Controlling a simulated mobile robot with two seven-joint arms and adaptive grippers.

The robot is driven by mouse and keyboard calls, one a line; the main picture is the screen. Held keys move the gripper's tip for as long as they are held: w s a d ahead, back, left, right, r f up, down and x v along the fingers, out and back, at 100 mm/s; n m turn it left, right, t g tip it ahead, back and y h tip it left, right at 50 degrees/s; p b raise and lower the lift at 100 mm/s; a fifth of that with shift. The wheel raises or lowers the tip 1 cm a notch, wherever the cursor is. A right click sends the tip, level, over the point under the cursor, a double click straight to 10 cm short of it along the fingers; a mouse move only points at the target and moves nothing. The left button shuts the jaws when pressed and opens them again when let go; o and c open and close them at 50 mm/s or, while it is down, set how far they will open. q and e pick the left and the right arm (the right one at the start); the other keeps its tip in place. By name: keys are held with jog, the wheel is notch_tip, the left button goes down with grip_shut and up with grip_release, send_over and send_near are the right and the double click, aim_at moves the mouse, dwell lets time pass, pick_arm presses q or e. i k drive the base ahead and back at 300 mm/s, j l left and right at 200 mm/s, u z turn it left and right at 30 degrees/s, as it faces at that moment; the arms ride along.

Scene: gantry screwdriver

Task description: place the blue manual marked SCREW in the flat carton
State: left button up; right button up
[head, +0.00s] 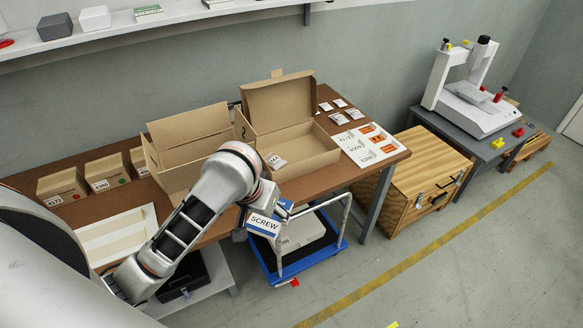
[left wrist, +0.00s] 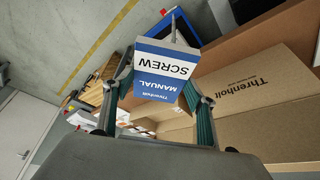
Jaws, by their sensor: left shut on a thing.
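The blue and white manual marked SCREW (head: 263,224) is held in my left gripper (head: 268,207), in front of the table's front edge. In the left wrist view the manual (left wrist: 165,72) stands between the two fingers of my left gripper (left wrist: 158,92), its print upside down. A low open carton (head: 310,152) with its lid raised stands on the table, behind and right of the gripper; a small labelled packet (head: 276,161) lies in it. My left arm hides part of its front left. My right gripper is not in view.
Another open carton (head: 178,180) stands left of the low one, partly behind my arm. A white tray (head: 362,147) with orange items and several packets lie at the table's right. A blue trolley (head: 330,258) with a tall handle is below the manual.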

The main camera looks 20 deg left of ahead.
aim_at(305, 152)
jog(key=i+l+u, duration=0.15)
jog(key=u, duration=0.75)
jog(key=i+l+u, duration=0.1)
jog(key=l+u, duration=0.45)
jog(key=l, duration=0.2)
jog(key=l+u, duration=0.1)
jog(key=l, duration=0.3)
jog(key=i+l+u, duration=0.15)
jog(key=l, duration=1.6)
jog(key=i+j, duration=0.5)
jog(key=j, duration=0.2)
